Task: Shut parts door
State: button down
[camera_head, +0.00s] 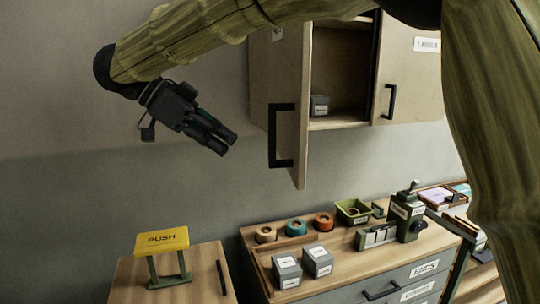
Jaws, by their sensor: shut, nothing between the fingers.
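A wall cabinet hangs at the upper middle. Its left door (287,95) stands open, swung out toward me, with a black bar handle (272,136) on its face. A small label near the door's top is not readable. Inside the open compartment (345,60) a small grey box (319,106) sits on the shelf. The right door (412,70), marked LABELS, looks shut. My gripper (226,145) is shut and empty, to the left of the open door and apart from it, pointing down and right. My arm covers the cabinet's top.
Below is a wooden-topped bench (340,275) with tape rolls (295,228), two grey boxes (318,261), a green tray (352,211) and a dark green device (407,217). A yellow PUSH sign (162,241) stands on a lower cabinet at left. The wall between gripper and bench is clear.

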notch_tip(320, 180, up, 2)
jog(key=s+a, duration=0.1)
jog(key=s, duration=0.1)
jog(key=p, duration=0.5)
send_near(289, 173)
jog(key=s+f+x, duration=0.1)
jog(key=x, duration=0.3)
jog(key=shift+w+d+r, duration=0.1)
jog(key=shift+w+d, duration=0.25)
jog(key=shift+w, duration=0.35)
